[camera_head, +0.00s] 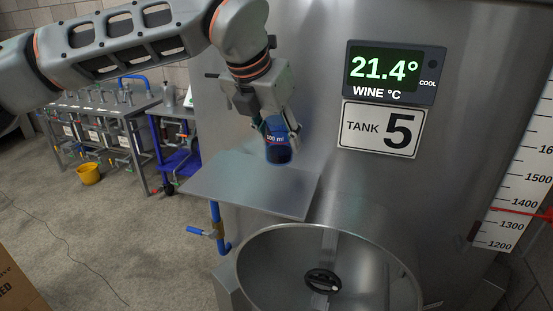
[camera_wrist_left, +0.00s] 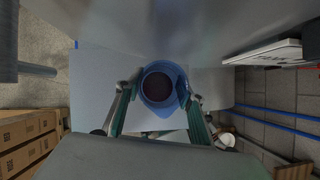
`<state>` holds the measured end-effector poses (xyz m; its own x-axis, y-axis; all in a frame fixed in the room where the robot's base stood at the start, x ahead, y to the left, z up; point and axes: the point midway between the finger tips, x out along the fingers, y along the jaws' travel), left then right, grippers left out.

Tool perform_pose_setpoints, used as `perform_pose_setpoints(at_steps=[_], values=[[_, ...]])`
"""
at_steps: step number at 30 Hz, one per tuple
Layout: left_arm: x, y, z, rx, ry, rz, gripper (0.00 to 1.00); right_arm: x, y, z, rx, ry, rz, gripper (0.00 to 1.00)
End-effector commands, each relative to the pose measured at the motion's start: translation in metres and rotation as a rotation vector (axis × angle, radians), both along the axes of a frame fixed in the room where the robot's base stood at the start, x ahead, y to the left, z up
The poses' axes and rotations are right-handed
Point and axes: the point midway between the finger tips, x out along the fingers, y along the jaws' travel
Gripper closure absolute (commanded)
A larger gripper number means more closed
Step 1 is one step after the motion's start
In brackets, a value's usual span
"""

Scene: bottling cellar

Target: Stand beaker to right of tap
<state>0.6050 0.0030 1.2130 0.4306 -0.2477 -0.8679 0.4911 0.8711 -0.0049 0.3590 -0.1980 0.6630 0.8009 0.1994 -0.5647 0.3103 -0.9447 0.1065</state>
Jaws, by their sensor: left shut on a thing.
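The beaker (camera_head: 278,154) is blue-tinted, marked 100 ml, and holds something dark. My left gripper (camera_head: 280,130) is shut on it and holds it upright in front of the tank, over the back right of the steel shelf (camera_head: 225,185). I cannot tell whether its base touches the shelf. In the left wrist view the beaker (camera_wrist_left: 160,88) is seen from above between both fingers. A blue-handled valve (camera_head: 203,233) on a blue pipe, perhaps the tap, shows below the shelf. My right gripper is out of view.
The steel tank (camera_head: 310,60) stands close behind, with a temperature display (camera_head: 394,72) and a Tank 5 sign (camera_head: 383,130). An open round manway (camera_head: 330,235) with a handwheel is at lower right. The shelf's left part is clear. A yellow bucket (camera_head: 89,175) stands far left.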

Motion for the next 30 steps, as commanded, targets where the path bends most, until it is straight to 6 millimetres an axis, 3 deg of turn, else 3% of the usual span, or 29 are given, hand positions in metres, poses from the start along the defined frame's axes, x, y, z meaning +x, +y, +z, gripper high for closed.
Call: perform_pose_setpoints(at_steps=[14,25,26,27,30], values=[[0.0,0.0,-0.047,0.0,-0.001,-0.002,0.88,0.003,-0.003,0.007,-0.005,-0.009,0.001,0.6],[0.0,0.0,-0.051,-0.001,-0.002,-0.001,0.88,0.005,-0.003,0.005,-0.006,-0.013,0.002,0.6],[0.0,0.0,-0.051,0.0,-0.001,-0.001,0.59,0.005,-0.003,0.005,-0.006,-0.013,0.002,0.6],[0.0,0.0,-0.051,0.0,-0.001,-0.001,0.49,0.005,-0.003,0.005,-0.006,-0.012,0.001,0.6],[0.0,0.0,-0.05,0.0,-0.001,-0.001,0.45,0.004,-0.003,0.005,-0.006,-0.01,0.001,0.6]])
